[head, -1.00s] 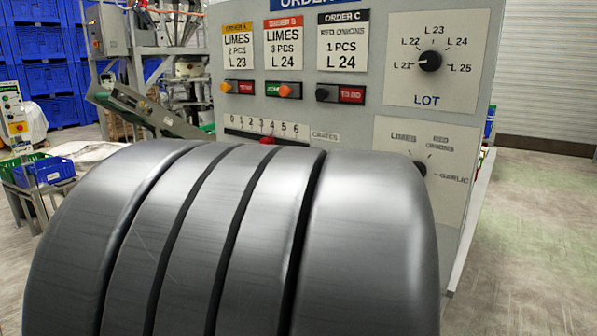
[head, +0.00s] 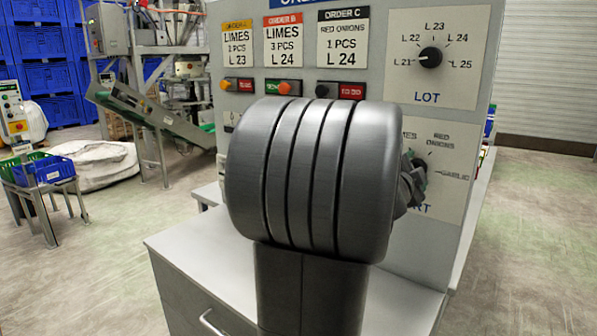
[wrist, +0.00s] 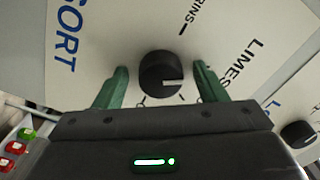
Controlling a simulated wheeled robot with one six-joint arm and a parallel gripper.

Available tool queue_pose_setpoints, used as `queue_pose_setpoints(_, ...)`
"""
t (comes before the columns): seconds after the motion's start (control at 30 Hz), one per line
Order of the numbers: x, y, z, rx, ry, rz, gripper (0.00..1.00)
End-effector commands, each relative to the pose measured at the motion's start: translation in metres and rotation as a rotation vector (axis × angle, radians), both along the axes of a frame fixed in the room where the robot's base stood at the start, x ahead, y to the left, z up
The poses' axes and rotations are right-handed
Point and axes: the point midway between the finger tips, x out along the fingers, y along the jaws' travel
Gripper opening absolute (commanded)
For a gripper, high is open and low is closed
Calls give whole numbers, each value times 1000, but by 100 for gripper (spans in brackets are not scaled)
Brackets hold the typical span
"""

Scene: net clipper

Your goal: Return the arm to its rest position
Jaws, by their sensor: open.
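My gripper (wrist: 158,88) is open in the wrist view, with its two green fingers on either side of a black sort knob (wrist: 161,73). Part of my gripper (head: 416,172) shows at the arm's right side, near the sort dial.
Order cards A, B (head: 283,41) and C hang along the panel top above small switches. A grey cabinet (head: 190,262) stands below the panel. A blue crate (head: 52,169) sits on a stand at the left. Floor at the right (head: 530,240) is clear.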

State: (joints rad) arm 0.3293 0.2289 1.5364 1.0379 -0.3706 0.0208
Motion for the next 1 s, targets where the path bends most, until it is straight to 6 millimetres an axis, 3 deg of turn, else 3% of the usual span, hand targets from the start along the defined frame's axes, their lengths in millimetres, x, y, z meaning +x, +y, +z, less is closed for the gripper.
queue_pose_setpoints(1.0,-2,2,1,-795,601,1,65)
